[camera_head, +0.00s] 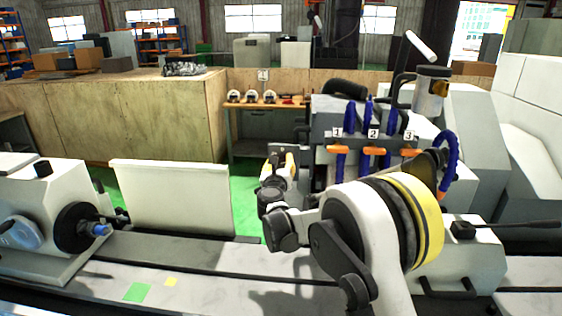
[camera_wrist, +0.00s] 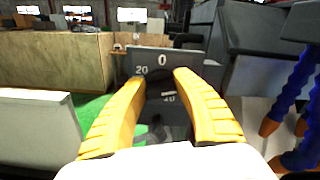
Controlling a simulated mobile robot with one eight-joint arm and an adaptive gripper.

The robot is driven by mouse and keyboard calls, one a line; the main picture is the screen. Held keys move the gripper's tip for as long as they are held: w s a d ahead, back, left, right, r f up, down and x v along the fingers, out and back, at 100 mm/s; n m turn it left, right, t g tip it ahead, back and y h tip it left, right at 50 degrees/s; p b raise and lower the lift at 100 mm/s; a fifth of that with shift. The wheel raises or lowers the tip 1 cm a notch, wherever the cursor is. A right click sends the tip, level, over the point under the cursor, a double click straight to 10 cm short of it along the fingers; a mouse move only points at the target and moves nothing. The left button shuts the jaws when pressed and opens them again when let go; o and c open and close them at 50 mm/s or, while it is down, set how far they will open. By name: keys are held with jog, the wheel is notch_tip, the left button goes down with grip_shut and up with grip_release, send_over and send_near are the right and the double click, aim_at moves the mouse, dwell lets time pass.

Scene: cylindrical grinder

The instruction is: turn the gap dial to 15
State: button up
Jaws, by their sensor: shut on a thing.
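The gap dial is a dark knob (camera_wrist: 160,88) on a grey upright plate (camera_wrist: 185,56) in the wrist view. The plate has a white 0 at the top, 20 at the upper left and a partly hidden 10 lower down. My gripper (camera_wrist: 162,80) has its yellow fingers at the left and right of the knob and is shut on it. A short pale mark shows low on the knob; I cannot tell its exact setting. In the head view my gripper (camera_head: 283,160) is near the middle, and the knob is hidden there.
Blue hoses with orange valves (camera_head: 373,151), numbered 1 to 3, stand right of my gripper; hoses also show in the wrist view (camera_wrist: 297,80). A pale upright panel (camera_head: 172,197) is at the left. The grey machine table (camera_head: 190,258) runs below. A workbench (camera_head: 250,104) stands behind.

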jog(key=shift+o, duration=0.2)
jog(key=shift+m, duration=0.3)
jog(key=m+b, duration=0.2)
jog(key=shift+d+m, duration=0.1)
jog(key=shift+m, duration=0.3)
jog(key=m+b, duration=0.2)
jog(key=m, duration=0.2)
jog(key=shift+d+m, duration=0.15)
jog(key=shift+m, duration=0.15)
jog(key=shift+c, duration=0.2)
jog(key=m+b, duration=0.1)
jog(key=m, duration=0.3)
jog(key=shift+f, duration=0.1)
jog(key=m+b, duration=0.1)
jog(key=m, duration=0.3)
jog(key=shift+d+f, duration=0.1)
jog(key=shift+d, duration=0.05)
jog(key=shift+o, duration=0.2)
jog(key=m+b, duration=0.1)
jog(key=m, duration=0.2)
jog(key=shift+m, duration=0.4)
jog(key=m+b, duration=0.1)
jog(key=m, duration=0.2)
jog(key=shift+f, duration=0.15)
jog(key=m, duration=0.6)
jog(key=shift+f+m+b, duration=0.1)
jog(key=shift+m+b, duration=0.2)
jog(key=shift+m, duration=0.1)
